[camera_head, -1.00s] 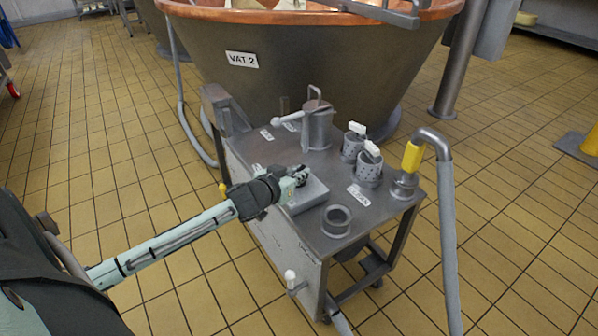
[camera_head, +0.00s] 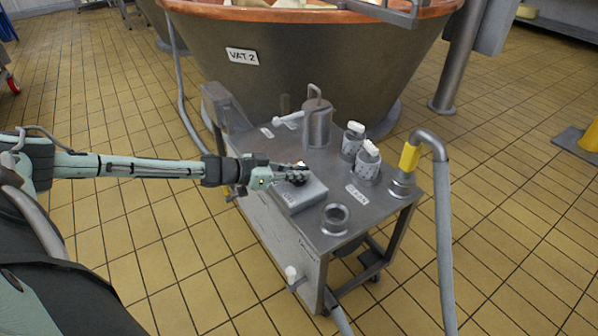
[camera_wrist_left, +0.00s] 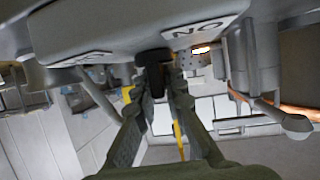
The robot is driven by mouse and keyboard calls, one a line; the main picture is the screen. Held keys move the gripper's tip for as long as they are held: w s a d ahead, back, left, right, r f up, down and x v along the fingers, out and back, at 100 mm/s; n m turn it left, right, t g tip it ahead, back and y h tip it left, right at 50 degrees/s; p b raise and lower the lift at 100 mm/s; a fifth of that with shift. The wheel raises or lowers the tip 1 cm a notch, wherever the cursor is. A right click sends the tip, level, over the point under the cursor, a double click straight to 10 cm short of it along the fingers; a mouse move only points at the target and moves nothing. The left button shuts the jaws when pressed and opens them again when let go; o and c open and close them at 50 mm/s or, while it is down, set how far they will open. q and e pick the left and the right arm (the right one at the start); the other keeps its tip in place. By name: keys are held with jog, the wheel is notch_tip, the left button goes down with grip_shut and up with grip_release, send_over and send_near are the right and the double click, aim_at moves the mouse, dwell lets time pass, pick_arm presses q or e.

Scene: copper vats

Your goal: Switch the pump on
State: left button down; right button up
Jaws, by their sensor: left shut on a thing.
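The pump's grey switch box (camera_head: 308,196) sits on the left side of the steel cart top in the head view. My left gripper (camera_head: 300,174) reaches over it from the left, its fingers at the top of the box. In the left wrist view the gripper (camera_wrist_left: 157,80) is shut on a dark switch lever (camera_wrist_left: 153,62) on the box (camera_wrist_left: 125,22). One label (camera_wrist_left: 194,29) beside the lever reads ON; the label on the other side (camera_wrist_left: 80,58) is too oblique to read. The lever is mostly hidden in the head view. My right gripper is not in view.
On the cart (camera_head: 310,242) stand a lidded metal pot (camera_head: 318,125), two perforated cups (camera_head: 367,165), an open ring (camera_head: 335,218) and a hose pipe with a yellow grip (camera_head: 409,157). VAT 2 (camera_head: 300,70) stands close behind.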

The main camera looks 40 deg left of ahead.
pick_arm(q)
jog(key=m+g+h, duration=0.1)
jog(key=m+h, duration=0.1)
jog(key=shift+w+m+g+h, duration=0.15)
jog(key=shift+m+g+h, duration=0.15)
jog(key=shift+m+g, duration=0.1)
jog(key=shift+m+g+h, duration=0.4)
jog(key=shift+m, duration=0.1)
jog(key=shift+m+g, duration=0.3)
jog(key=shift+h, duration=0.4)
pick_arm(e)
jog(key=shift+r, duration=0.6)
pick_arm(q)
jog(key=shift+d, duration=0.1)
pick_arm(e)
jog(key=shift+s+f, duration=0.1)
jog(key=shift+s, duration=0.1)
pick_arm(q)
jog(key=c, duration=1.6)
grip_release()
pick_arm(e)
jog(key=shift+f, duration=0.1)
